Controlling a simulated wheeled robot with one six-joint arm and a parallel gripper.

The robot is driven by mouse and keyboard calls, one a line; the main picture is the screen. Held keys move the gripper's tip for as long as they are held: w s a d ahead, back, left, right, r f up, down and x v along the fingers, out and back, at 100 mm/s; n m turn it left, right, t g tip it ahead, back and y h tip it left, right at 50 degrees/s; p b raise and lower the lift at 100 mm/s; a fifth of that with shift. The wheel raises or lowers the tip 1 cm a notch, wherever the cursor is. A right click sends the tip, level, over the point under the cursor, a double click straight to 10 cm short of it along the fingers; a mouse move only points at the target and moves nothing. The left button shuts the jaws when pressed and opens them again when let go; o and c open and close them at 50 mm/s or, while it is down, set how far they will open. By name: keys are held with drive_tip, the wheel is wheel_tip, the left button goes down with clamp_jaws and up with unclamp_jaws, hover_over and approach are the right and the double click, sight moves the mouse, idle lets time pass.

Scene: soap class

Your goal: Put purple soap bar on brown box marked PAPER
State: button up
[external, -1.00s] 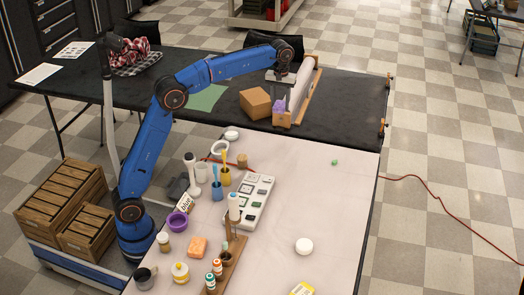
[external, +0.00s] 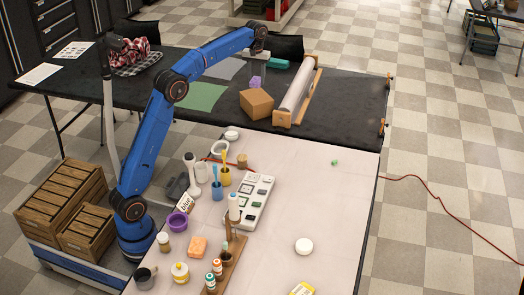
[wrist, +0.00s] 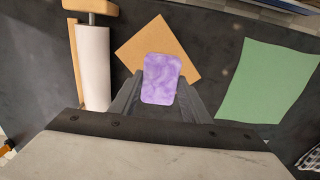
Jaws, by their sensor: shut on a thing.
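The purple soap bar (external: 255,82) is in my gripper (external: 255,75), held up above the black table. In the wrist view the marbled purple soap (wrist: 161,79) sits between the two fingers of my gripper (wrist: 160,92), which is shut on it. The brown box (external: 257,104) stands on the black table, below and just in front of the soap in the external view. In the wrist view the brown box (wrist: 188,55) shows behind the soap, turned at an angle and partly covered by it. No marking on the box is readable.
A white paper roll on a wooden holder (external: 296,97) stands right of the box. A green sheet (external: 203,97) lies to its left, with a grey sheet (external: 225,68) behind. A teal object (external: 277,65) lies behind the box. The black table (external: 345,105) is clear at right.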

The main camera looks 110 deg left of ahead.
sight(256, 96)
drive_tip(key=shift+f, duration=3.15)
drive_tip(key=o, duration=1.1)
drive_tip(key=shift+f, duration=0.15)
wheel_tip(256, 96, up, 12)
drive_tip(key=shift+r, duration=0.15)
